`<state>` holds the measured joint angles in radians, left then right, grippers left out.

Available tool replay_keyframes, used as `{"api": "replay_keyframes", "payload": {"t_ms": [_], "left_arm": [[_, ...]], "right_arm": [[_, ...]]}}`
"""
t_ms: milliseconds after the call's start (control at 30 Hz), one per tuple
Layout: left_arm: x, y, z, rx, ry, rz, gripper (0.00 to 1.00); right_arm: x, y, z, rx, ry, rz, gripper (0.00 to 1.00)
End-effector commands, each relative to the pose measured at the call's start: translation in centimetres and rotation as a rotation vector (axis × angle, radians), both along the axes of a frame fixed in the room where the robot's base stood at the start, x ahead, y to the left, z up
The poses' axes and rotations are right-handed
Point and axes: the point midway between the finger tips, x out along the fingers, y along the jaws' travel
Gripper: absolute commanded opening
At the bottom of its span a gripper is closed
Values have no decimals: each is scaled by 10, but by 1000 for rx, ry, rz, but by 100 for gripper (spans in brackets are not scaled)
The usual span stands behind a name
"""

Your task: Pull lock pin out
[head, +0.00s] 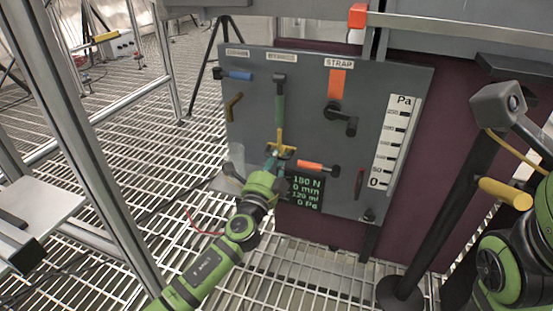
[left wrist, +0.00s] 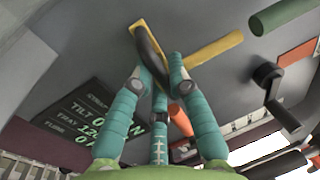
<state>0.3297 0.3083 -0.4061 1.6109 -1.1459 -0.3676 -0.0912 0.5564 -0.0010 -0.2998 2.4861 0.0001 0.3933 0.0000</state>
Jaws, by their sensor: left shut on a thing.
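My left gripper (head: 274,160) reaches the grey panel (head: 240,130) from below, at a yellow bracket (head: 280,137). In the left wrist view its teal fingers (left wrist: 162,75) are closed around a dark, slightly curved piece at the bracket (left wrist: 215,47). I take this dark piece (left wrist: 148,46) to be the lock pin. The fingers partly cover it, and I cannot tell how deep it sits. My right gripper is not in view; only part of my right arm shows at the right edge of the head view.
An orange handle (head: 310,165) and a small display (head: 305,188) are close to the left gripper. A green lever (head: 280,100), blue handle (head: 236,74) and strap crank (head: 341,120) stick out of the panel. A dark post (head: 440,200) stands at right.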

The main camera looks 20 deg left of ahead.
Motion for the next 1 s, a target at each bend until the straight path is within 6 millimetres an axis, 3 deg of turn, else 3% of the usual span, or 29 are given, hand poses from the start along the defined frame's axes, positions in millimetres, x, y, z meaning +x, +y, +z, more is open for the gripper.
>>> {"api": "replay_keyframes", "payload": {"t_ms": [167, 200, 233, 667, 767, 1000], "left_arm": [[-1, 0, -6, 1, 12, -1, 0], [-1, 0, -6, 1, 13, -1, 25], [-1, 0, -6, 1, 13, -1, 30], [-3, 0, -5, 0, 9, 0, 30], [-12, 0, -7, 2, 10, -1, 30], [-59, 1, -18, 0, 13, -1, 30]], "right_arm": [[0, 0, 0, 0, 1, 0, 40], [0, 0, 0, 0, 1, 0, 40], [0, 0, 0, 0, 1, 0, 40], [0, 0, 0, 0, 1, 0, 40], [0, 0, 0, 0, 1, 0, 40], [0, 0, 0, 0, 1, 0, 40]]}}
